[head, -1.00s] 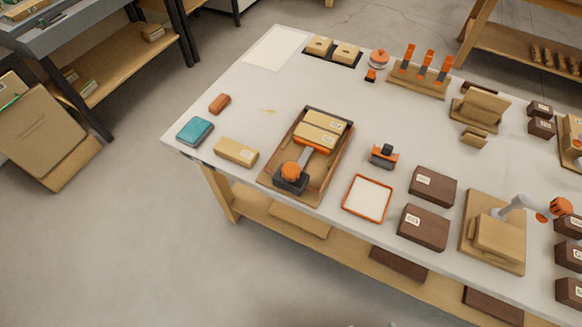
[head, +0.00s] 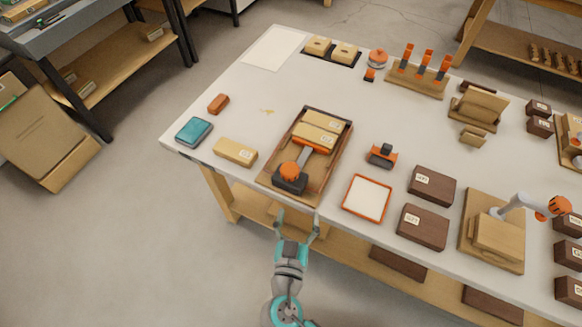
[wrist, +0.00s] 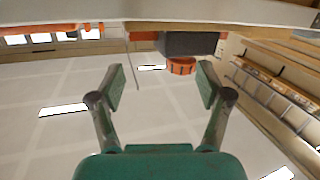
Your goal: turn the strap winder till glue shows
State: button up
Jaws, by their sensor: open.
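The strap winder, a dark block with a round orange knob (head: 290,171), sits at the near end of a wooden tray (head: 265,181). A grey bar runs from the knob toward two pale wood blocks (head: 321,121) with an orange band at the nearer one. I cannot make out glue at their joint. My gripper (head: 298,219) is open and empty, in front of the bench's near edge and apart from the winder. In the wrist view, which looks upside down, the open fingers (wrist: 161,80) show below the dark block and orange knob (wrist: 181,66).
A pale block (head: 236,152) and a teal box (head: 194,131) lie left of the tray. An orange-rimmed white tray (head: 367,199), a small orange-and-black tool (head: 382,155) and dark boxes (head: 423,227) stand to the right. The floor before the bench is clear.

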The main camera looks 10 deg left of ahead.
jog(key=m+t+h, duration=0.1)
jog(key=m, duration=0.1)
send_near(287, 177)
jog(key=w, duration=0.5)
jog(key=w+d, duration=0.1)
jog(key=w, duration=0.6)
jog(key=shift+w+d+f, duration=0.2)
jog(key=c, duration=1.2)
